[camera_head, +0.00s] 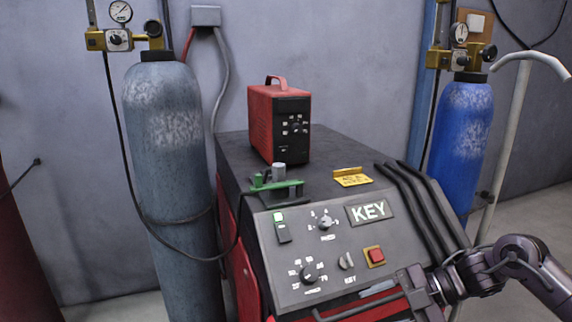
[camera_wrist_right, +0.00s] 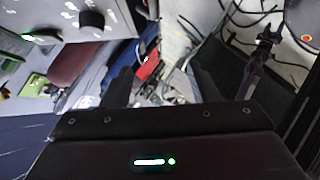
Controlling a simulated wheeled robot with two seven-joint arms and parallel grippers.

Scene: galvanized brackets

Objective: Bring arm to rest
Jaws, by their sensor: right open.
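My right arm comes in at the lower right of the head view. My right gripper (camera_head: 402,298) is in front of the lower right corner of the machine's sloped control panel (camera_head: 290,250), near its front edge. In the right wrist view the two dark fingers of the right gripper (camera_wrist_right: 162,82) stand apart with nothing held between them. Whether the gripper touches the machine cannot be told. My left arm and gripper are not in view.
A grey cylinder (camera_head: 168,150) stands left, a blue cylinder (camera_head: 462,140) right. Dark hoses (camera_head: 425,205) and a pale curved handle (camera_head: 518,110) are near my arm.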

